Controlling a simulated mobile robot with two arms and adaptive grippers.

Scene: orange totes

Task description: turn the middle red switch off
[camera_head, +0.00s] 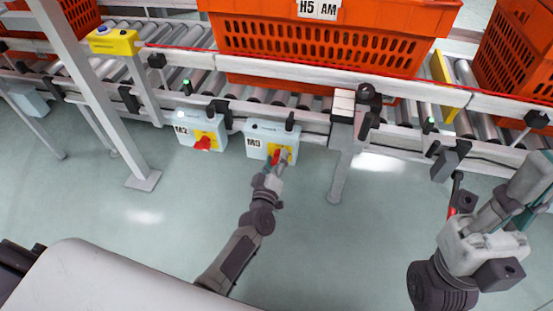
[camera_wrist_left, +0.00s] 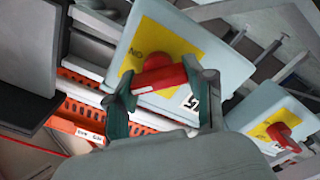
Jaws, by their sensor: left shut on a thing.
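A red switch (camera_head: 276,157) sits on a yellow plate on the light blue box labelled what looks like M3 (camera_head: 256,137), below the conveyor. My left gripper (camera_head: 272,172) is at this switch. In the left wrist view the red handle (camera_wrist_left: 158,77) lies between the two green-padded fingers of the left gripper (camera_wrist_left: 163,92), which is shut on it. The word ON shows upside down on the plate. Another red switch (camera_head: 203,143) is on the M2 box to the left; a second red switch also shows in the left wrist view (camera_wrist_left: 278,132). My right gripper (camera_head: 522,218) is far right, away from both boxes.
The roller conveyor (camera_head: 300,75) runs across the back, carrying orange totes (camera_head: 320,45). A yellow box with a blue button (camera_head: 113,41) is at the upper left. Grey support legs (camera_head: 341,170) stand under the conveyor. The floor in front is clear.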

